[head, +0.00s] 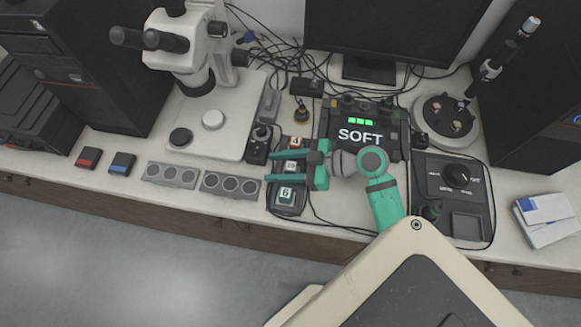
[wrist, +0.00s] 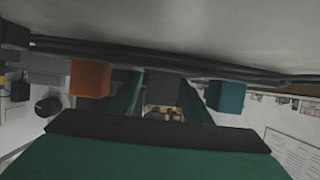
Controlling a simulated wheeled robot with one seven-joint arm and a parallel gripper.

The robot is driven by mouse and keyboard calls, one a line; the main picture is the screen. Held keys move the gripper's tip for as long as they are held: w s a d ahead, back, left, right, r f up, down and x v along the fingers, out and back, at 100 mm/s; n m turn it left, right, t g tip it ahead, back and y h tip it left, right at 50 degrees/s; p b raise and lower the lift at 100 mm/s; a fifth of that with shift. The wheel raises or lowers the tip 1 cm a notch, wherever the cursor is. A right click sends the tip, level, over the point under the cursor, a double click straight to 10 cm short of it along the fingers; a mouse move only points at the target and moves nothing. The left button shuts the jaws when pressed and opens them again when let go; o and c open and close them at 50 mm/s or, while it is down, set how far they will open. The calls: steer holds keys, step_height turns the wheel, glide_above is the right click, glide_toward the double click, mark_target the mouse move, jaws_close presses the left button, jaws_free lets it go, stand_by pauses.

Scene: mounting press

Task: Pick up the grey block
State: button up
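The grey block (head: 291,166) is the middle one of three blocks in a row on a black tray (head: 272,200). An orange-red block (head: 295,142) sits behind it and a teal block marked 6 (head: 286,194) in front. My gripper (head: 270,166) reaches in from the right with its teal fingers apart, one on each side of the grey block. In the wrist view the grey block (wrist: 162,88) shows between the fingers, with the orange block (wrist: 90,79) to the left and the teal block (wrist: 225,96) to the right. I cannot tell whether a finger touches it.
A black SOFT control box (head: 360,135) stands to the right of the tray. A microscope (head: 190,50), two grey racks with round holes (head: 230,184) and a small black device (head: 257,148) lie to the left. Cables run behind and beside the tray.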

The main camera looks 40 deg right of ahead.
jaws_close()
steer(key=shift+r, duration=0.1)
